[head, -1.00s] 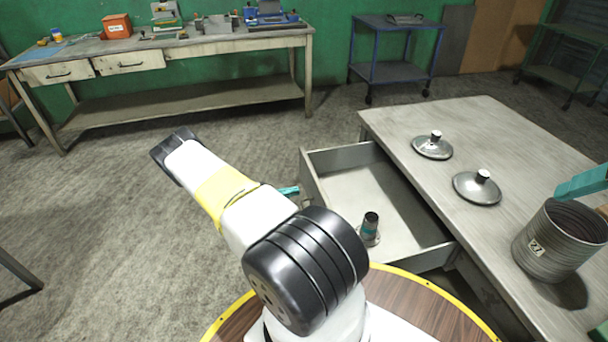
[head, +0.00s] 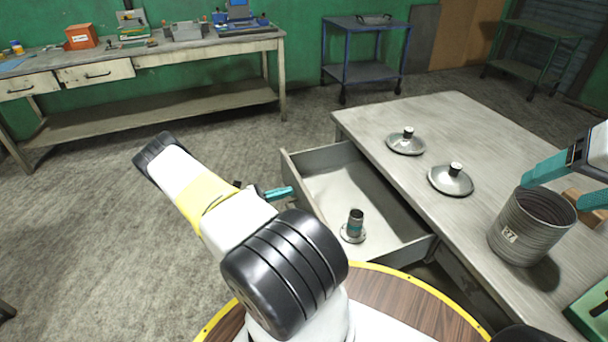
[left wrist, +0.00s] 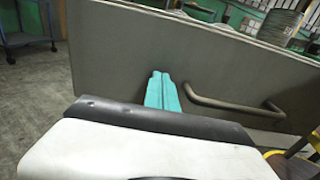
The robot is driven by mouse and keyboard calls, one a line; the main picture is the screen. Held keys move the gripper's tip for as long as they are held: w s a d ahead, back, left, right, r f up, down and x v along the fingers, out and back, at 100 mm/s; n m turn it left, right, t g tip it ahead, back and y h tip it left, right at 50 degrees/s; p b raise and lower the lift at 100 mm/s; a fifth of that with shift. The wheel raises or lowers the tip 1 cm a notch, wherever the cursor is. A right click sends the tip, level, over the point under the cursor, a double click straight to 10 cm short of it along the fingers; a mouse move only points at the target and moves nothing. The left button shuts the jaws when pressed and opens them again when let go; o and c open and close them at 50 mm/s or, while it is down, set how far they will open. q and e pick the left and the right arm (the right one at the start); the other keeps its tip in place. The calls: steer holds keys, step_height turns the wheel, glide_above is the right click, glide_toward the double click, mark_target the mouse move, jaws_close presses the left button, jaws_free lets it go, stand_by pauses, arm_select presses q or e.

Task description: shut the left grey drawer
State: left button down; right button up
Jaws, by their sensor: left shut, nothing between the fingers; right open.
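The grey drawer (head: 338,190) stands pulled out from the left side of the grey metal table in the head view. A small metal part with a round flange (head: 353,230) stands inside it. My left gripper (head: 283,192) shows its teal fingers beside the outer face of the drawer front. In the left wrist view the fingers (left wrist: 162,92) are together and empty, in front of the grey drawer front (left wrist: 115,60), left of its bar handle (left wrist: 235,107). Whether they touch is unclear. My right gripper (head: 568,184) is open at the right edge, beside a ribbed pot.
The grey table (head: 470,130) carries two round lids (head: 407,145) (head: 451,182) and the ribbed pot (head: 522,235). A green object (head: 592,312) is at lower right. A workbench (head: 190,58) and blue cart (head: 370,68) stand behind. The floor left of the drawer is clear.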

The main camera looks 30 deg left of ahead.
arm_select(q)
steer(key=x, duration=2.7)
steer(key=shift+w, duration=0.15)
steer(key=shift+w+d, duration=0.1)
steer(key=shift+w+r, duration=0.1)
